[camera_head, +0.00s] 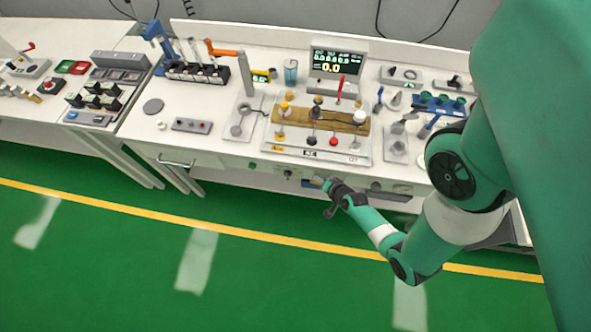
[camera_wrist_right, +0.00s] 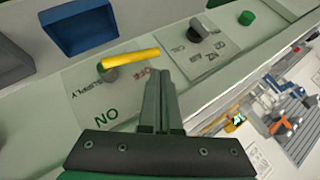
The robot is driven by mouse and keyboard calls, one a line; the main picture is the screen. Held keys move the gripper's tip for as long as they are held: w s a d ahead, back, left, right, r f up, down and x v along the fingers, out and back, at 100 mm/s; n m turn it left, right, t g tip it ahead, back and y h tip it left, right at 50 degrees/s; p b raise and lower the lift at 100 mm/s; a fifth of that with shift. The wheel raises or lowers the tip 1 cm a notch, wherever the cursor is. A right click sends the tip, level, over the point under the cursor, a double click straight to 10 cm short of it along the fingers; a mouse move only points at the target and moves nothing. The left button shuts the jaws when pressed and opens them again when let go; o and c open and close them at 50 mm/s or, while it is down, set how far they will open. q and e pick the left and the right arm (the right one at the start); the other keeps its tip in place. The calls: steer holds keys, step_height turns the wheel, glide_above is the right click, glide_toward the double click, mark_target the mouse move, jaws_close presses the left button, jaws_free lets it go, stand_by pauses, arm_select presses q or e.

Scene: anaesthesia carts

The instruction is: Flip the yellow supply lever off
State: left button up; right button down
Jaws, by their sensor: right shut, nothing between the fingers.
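The yellow supply lever (camera_wrist_right: 130,59) shows in the right wrist view on a grey hub (camera_wrist_right: 107,70), mounted on a light plate (camera_wrist_right: 85,100) marked SUPPLY. The lever points right in that view, with its free end by the partly covered OFF mark; the ON mark (camera_wrist_right: 105,115) is below the hub. My right gripper (camera_wrist_right: 159,74) is shut and empty, its fingertips close to the lever's free end; I cannot tell whether they touch. In the head view my right gripper (camera_head: 326,186) is at the cart's front panel, and the lever is not clear there. My left gripper is not in view.
A blue recessed bin (camera_wrist_right: 90,25) sits beside the lever plate. Another plate with a grey knob (camera_wrist_right: 203,30) and a green button (camera_wrist_right: 246,18) are on the panel's other side. The crowded cart top (camera_head: 215,145) is above; green floor (camera_head: 130,250) is clear in front.

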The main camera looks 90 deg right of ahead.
steer(key=shift+r, duration=0.2)
steer(key=b+v, duration=0.1)
steer(key=v, duration=1)
steer(key=shift+a+r+b, duration=0.15)
steer(key=shift+a+b, duration=0.05)
steer(key=shift+b, duration=0.15)
stand_by(0.4)
